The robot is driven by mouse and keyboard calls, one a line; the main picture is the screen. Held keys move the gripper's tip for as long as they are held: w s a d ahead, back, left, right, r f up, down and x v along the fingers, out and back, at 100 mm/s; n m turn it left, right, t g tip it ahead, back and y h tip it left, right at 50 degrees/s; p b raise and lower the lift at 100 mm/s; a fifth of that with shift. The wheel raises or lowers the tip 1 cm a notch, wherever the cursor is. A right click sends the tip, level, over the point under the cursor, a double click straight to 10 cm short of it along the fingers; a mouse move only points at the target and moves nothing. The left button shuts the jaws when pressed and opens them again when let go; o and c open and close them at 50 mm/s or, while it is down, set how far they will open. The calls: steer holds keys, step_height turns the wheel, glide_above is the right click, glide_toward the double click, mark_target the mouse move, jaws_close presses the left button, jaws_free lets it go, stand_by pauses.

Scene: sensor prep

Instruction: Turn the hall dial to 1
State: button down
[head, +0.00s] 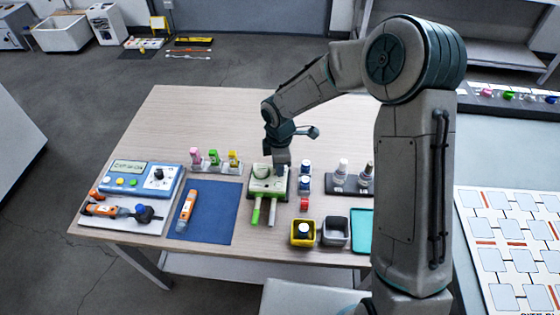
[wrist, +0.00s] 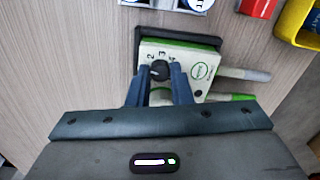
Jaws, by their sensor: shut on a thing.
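The hall meter (head: 259,185) is a small pale box with green edging on a dark base, standing on the wooden table. In the wrist view its face (wrist: 202,58) has a round green-and-white emblem and a black dial (wrist: 160,71). The numbers 2, 3 and 4 show above the dial; the 1 is not visible. A small light mark shows on the dial, but I cannot tell which number it points at. My gripper (wrist: 159,74) is shut on the dial, one finger on each side. In the head view my gripper (head: 281,168) comes down over the meter and hides the dial.
A white probe (head: 273,213) and a green probe (head: 256,212) extend from the meter's front. Small bottles (head: 305,184) stand close on its right. A blue mat (head: 212,211) lies left, yellow (head: 303,240) and grey bins (head: 336,237) front right. The table's back is clear.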

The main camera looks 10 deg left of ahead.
steer(key=shift+n+p, duration=0.4)
steer(key=shift+n, duration=0.7)
steer(key=c, duration=1.6)
jaws_free()
steer(key=shift+o, duration=0.2)
steer(key=shift+r, duration=0.1)
step_height(320, 180, up, 14)
steer(key=shift+f, duration=0.2)
